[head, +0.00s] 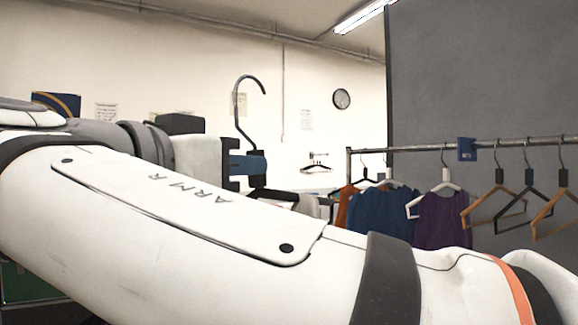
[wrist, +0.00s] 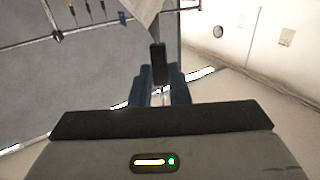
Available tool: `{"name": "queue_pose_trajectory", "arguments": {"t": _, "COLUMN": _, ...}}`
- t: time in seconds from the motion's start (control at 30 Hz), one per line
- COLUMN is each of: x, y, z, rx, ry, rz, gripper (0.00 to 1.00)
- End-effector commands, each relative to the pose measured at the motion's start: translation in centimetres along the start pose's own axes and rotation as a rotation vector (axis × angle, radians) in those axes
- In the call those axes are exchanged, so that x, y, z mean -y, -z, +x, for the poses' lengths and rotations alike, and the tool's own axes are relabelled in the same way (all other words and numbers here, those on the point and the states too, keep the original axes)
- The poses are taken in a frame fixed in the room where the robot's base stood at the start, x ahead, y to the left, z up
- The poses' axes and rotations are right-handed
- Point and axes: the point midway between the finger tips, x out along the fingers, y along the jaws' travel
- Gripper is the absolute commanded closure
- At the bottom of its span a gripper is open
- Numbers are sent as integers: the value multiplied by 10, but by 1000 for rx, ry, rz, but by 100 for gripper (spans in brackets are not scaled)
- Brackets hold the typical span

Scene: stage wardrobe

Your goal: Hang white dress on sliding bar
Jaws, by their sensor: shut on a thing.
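My gripper (head: 247,166), with blue fingers, is shut on the neck of a dark hanger (head: 241,110) in the head view. The hanger's hook stands up, well left of the rail. Its dark shoulder shows below the fingers; my arm hides most of what hangs under it. In the wrist view my gripper (wrist: 161,90) holds the dark hanger neck (wrist: 159,62). A pale cloth (wrist: 143,9), seemingly the white dress, shows at the top edge there. The metal bar (head: 405,149) runs across the right of the head view, apart from the hanger.
A blue clip (head: 466,149) sits on the bar. Blue (head: 382,212) and purple (head: 441,218) garments hang left of it, with an orange one behind. Several empty hangers (head: 497,202) hang on its right. A grey panel (head: 470,75) stands behind.

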Motion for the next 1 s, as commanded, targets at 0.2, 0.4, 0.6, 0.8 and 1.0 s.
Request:
{"name": "queue_pose_trajectory", "arguments": {"t": 0.2, "x": 5, "y": 2, "z": -8, "rx": -1, "ry": 23, "rz": 1, "gripper": 100}}
{"name": "queue_pose_trajectory", "arguments": {"t": 0.4, "x": 23, "y": 14, "z": -6, "rx": -1, "ry": 14, "rz": -3, "gripper": 100}}
{"name": "queue_pose_trajectory", "arguments": {"t": 0.6, "x": 61, "y": 37, "z": 12, "rx": 0, "ry": -24, "rz": -10, "gripper": 100}}
{"name": "queue_pose_trajectory", "arguments": {"t": 0.8, "x": 107, "y": 57, "z": 45, "rx": 6, "ry": -73, "rz": -15, "gripper": 100}}
{"name": "queue_pose_trajectory", "arguments": {"t": 1.0, "x": 156, "y": 73, "z": 99, "rx": 17, "ry": -134, "rz": -21, "gripper": 100}}
